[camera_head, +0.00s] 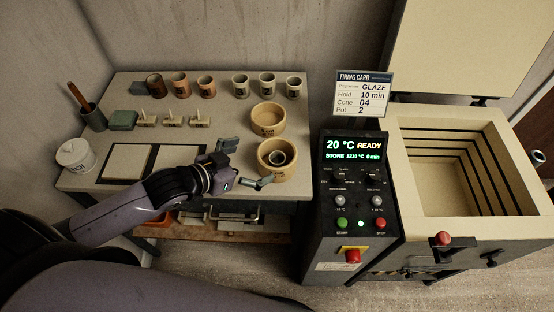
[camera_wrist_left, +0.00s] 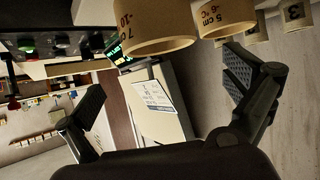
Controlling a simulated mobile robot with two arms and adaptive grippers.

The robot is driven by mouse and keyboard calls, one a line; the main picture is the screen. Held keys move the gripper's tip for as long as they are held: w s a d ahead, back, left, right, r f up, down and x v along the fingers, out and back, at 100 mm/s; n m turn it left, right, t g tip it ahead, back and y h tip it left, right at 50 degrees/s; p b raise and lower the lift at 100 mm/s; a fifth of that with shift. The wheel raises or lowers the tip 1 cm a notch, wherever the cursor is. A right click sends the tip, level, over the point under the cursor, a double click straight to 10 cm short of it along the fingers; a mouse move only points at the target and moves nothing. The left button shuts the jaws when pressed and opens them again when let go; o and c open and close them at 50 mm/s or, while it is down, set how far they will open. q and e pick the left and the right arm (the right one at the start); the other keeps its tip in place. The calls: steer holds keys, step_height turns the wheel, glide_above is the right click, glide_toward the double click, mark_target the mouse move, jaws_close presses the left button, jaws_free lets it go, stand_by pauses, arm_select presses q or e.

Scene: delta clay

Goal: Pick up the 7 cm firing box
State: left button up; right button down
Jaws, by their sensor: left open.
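The 7 cm firing box (camera_wrist_left: 158,32) is a round tan box whose printed label shows at the top of the left wrist view. It appears to be the nearer tan box (camera_head: 267,168) in the head view, on the table's right front with a small dark-rimmed cup (camera_head: 277,157) inside. The 5 cm box (camera_wrist_left: 226,16) stands beside it, apparently the rear one (camera_head: 268,129) in the head view. My left gripper (camera_head: 243,164) is open just left of the nearer box, fingers apart, holding nothing. My right gripper is not in view.
Several small cups (camera_head: 206,86) line the table's back. Two pale slabs (camera_head: 127,162) and a white jar (camera_head: 75,155) are at the left. The control panel (camera_head: 350,190) stands close right of the box, and the open kiln (camera_head: 440,170) is beyond it.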

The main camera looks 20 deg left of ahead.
mark_target(263, 163)
arm_select(q)
steer(key=x, duration=0.4)
steer(key=shift+w, duration=0.15)
steer(key=shift+s+f+p+x, duration=0.15)
steer(key=shift+p+x, duration=0.1)
steer(key=shift+x, duration=0.8)
steer(key=shift+f+p+x, duration=0.1)
steer(key=shift+p+x, duration=0.1)
steer(key=shift+x, duration=0.8)
steer(key=shift+s+f+p+x, duration=0.15)
steer(key=shift+p+x, duration=0.1)
steer(key=shift+x, duration=0.8)
steer(key=shift+a, duration=0.1)
steer(key=shift+c, duration=0.2)
steer(key=shift+r, duration=0.1)
steer(key=c, duration=1.1)
steer(key=shift+r, duration=0.1)
steer(key=shift+c, duration=0.2)
